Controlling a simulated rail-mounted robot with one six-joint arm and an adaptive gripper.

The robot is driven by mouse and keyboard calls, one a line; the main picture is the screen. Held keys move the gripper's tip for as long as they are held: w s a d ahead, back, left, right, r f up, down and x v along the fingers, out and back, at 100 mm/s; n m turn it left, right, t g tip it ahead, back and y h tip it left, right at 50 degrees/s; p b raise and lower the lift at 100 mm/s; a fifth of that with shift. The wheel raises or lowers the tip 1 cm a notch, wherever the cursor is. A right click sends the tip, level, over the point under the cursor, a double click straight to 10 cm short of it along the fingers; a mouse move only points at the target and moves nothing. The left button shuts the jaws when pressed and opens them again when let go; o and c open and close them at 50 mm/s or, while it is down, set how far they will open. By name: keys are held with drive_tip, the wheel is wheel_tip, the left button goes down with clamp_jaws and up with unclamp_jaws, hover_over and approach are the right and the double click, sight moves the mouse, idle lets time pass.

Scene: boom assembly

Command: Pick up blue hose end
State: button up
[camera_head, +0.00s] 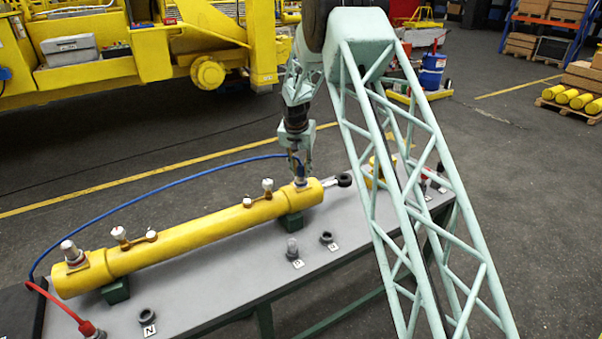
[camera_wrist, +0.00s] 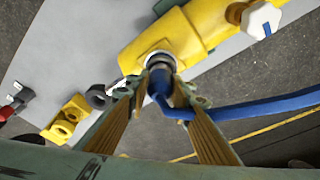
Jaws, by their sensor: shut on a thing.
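The blue hose (camera_head: 165,178) arcs behind the yellow cylinder (camera_head: 190,234) from its left end to its right end. In the wrist view the blue hose end (camera_wrist: 160,84) sits between my fingers at the port on the cylinder. My gripper (camera_head: 301,178) points down at the cylinder's right end. It also shows in the wrist view (camera_wrist: 160,92), shut on the blue hose end. The end's dark collar touches or lies just over the port's metal ring; I cannot tell whether it is seated in it.
The cylinder rests on green blocks on a grey table (camera_head: 235,285). A red hose end (camera_head: 88,329) lies at the front left. Small caps and fittings (camera_head: 292,248) stand along the front.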

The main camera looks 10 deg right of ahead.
sight(301, 165)
drive_tip(key=shift+r, duration=0.25)
drive_tip(key=shift+r, duration=1.55)
drive_tip(key=s+a+b, duration=0.1)
drive_tip(key=s+a, duration=0.2)
drive_tip(key=s, duration=0.4)
drive_tip(key=s+a+r+b, duration=0.1)
drive_tip(key=s+a, duration=0.1)
drive_tip(key=s, duration=0.6)
drive_tip(key=shift+a+r, duration=0.25)
drive_tip(key=shift+a, duration=0.15)
drive_tip(key=shift+f, duration=0.1)
